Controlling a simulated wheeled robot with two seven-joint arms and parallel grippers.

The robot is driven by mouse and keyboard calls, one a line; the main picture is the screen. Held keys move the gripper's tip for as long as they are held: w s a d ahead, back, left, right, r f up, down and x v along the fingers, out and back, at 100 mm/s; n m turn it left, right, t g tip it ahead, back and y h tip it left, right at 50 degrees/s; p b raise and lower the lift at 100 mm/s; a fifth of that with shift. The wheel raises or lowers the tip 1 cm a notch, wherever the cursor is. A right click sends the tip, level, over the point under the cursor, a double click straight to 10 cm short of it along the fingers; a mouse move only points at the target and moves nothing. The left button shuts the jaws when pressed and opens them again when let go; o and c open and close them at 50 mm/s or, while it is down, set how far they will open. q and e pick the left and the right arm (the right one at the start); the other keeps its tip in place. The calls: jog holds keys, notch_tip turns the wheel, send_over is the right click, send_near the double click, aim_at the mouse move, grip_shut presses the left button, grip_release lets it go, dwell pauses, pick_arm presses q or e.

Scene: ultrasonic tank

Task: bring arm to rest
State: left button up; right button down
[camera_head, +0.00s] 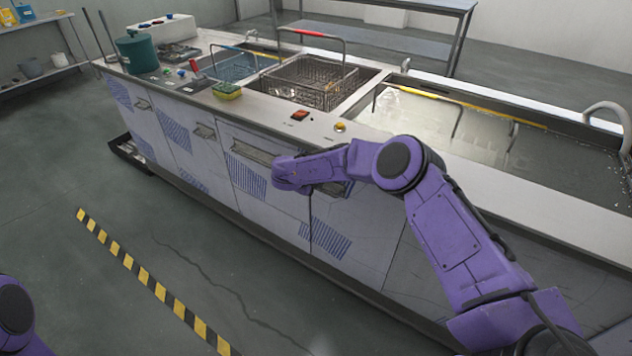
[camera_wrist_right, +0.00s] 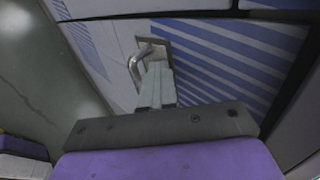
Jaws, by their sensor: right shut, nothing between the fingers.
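My right arm reaches in from the right in the head view, in front of the counter's cabinet (camera_head: 275,205). Its purple wrist end is close to the cabinet front, and the fingers are hidden there. In the right wrist view my right gripper (camera_wrist_right: 157,84) is shut and empty. Its grey fingers point at a striped cabinet panel (camera_wrist_right: 225,60), beside a curved metal handle (camera_wrist_right: 136,68). I cannot tell whether the fingers touch the handle. My left gripper is not in view; only a purple part of my left arm shows at the lower left of the head view.
The counter holds wire baskets (camera_head: 300,82), a water-filled tank (camera_head: 430,125), a green pot (camera_head: 138,52) and a sponge (camera_head: 227,91). A curved tap (camera_head: 605,108) stands at the right. Open floor with a striped tape (camera_head: 148,280) lies in front.

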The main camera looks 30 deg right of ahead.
jog(key=d+p+v, duration=0.1)
jog(key=p+v, duration=0.4)
jog(key=v, duration=0.4)
jog(key=s+a+f+n+t+y, duration=0.2)
jog(key=s+a+f+n, duration=0.1)
jog(key=s+f+n, duration=0.4)
jog(key=s+a+f+n+t+y, duration=0.1)
jog(key=s+a+f+n+t, duration=0.1)
jog(key=s+f+n, duration=0.55)
jog(key=s+d+n+g+y, duration=0.1)
jog(key=s+d+n, duration=0.3)
jog(key=s, duration=1.1)
jog(key=s+d+f+n+g, duration=0.1)
jog(key=s+d+n+g, duration=0.2)
jog(key=s, duration=1.2)
jog(key=shift+d+n+g+y+p, duration=0.35)
jog(key=shift+n+g, duration=0.35)
jog(key=shift+n, duration=0.25)
